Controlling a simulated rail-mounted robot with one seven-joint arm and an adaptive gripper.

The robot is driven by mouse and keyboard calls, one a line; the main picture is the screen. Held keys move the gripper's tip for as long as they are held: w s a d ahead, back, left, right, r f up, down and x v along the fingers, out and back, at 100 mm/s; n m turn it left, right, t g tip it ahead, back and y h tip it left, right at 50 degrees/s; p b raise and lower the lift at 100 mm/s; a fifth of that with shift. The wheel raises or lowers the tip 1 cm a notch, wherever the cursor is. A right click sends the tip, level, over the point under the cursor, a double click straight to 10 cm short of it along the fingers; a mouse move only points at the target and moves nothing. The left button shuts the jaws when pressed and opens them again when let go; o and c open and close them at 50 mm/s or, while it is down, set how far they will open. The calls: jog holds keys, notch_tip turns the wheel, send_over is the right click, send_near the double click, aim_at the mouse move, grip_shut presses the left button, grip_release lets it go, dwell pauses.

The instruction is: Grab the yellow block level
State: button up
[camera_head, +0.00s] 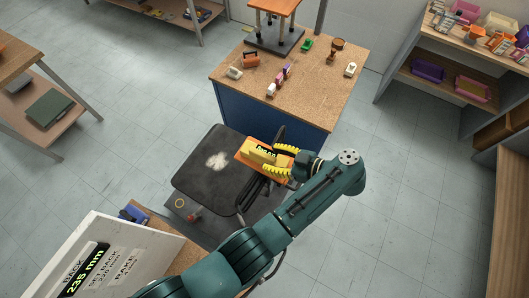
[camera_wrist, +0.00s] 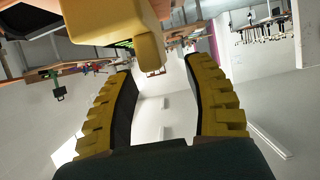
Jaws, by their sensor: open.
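The yellow block level (camera_head: 262,156) lies on an orange piece (camera_head: 241,155) at the right edge of a dark chair seat, with a dark label with green marks on it. In the wrist view the level (camera_wrist: 105,20) fills the top left, its end close to the fingertips. My gripper (camera_head: 270,158) has yellow ribbed fingers and reaches in from the right, at the level's right end. I cannot tell whether a finger touches the level.
The dark seat (camera_head: 198,190) has a pale worn patch. Black armrest parts stand beside my fingers. Behind is a workbench (camera_head: 325,100) with small tools and a stool. A white labelled box (camera_head: 125,255) is at the front left; shelves (camera_head: 420,85) stand at the right. The floor on the right is clear.

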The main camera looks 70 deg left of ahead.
aim_at(265, 155)
jog(key=a+f+b, duration=0.1)
jog(key=s+a+f+b, duration=0.1)
jog(key=b, duration=0.1)
jog(key=shift+s, duration=0.25)
jog(key=shift+s+a+b, duration=0.3)
jog(key=shift+b, duration=0.2)
jog(key=shift+s+a+r, duration=0.15)
jog(key=shift+s, duration=0.05)
grip_shut()
